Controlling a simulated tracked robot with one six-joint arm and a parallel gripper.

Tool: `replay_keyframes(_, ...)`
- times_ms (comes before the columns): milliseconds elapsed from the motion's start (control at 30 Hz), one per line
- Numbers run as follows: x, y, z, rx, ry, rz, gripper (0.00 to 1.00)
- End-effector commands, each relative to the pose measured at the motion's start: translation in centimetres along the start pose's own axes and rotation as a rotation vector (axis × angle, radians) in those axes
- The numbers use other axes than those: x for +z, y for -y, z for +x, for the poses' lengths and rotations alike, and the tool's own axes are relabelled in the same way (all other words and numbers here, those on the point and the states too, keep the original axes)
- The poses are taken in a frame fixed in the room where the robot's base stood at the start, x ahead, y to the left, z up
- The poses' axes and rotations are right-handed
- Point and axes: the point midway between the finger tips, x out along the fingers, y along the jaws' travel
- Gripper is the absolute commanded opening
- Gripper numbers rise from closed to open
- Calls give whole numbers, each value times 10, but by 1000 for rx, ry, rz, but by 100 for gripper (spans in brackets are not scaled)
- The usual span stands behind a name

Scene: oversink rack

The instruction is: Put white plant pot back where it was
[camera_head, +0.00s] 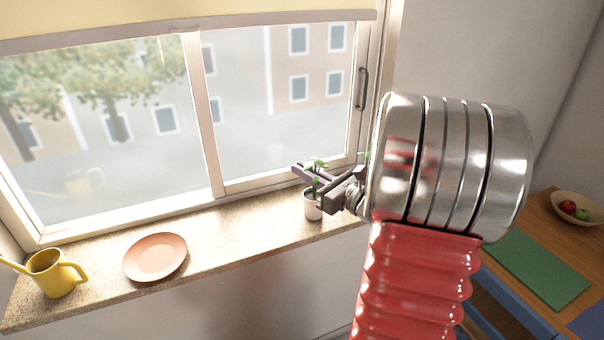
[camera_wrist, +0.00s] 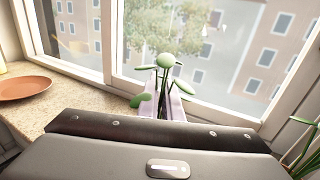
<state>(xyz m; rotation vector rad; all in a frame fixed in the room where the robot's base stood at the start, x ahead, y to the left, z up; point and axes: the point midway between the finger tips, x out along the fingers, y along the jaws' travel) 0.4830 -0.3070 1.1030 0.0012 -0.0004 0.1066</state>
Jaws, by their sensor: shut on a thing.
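The white plant pot (camera_head: 312,206) with a small green plant is at the right part of the window sill in the head view. My gripper (camera_head: 322,181) is shut on it, its fingers around the upper part of the pot and plant. I cannot tell whether the pot's base touches the sill. In the wrist view the plant's green leaves (camera_wrist: 164,62) rise between the fingers of my gripper (camera_wrist: 162,104), and the pot itself is hidden behind the gripper body.
A terracotta plate (camera_head: 155,257) and a yellow watering can (camera_head: 56,274) stand on the stone sill (camera_head: 225,252) to the left. Another green plant (camera_wrist: 303,148) shows at the wrist view's right edge. The window is behind. A fruit bowl (camera_head: 577,209) and green mat (camera_head: 528,268) are at right.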

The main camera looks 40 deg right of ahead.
Motion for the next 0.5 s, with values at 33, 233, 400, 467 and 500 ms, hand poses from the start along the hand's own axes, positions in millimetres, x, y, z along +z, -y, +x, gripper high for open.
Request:
replay_keyframes(33,-3,0,0,-1,1,0,0)
replay_keyframes(233,-3,0,0,-1,1,-2,0)
replay_keyframes(400,-5,1,0,-2,1,-1,0)
replay_keyframes(467,-5,1,0,-2,0,-1,8)
replay_keyframes(500,-5,1,0,-2,0,-1,11)
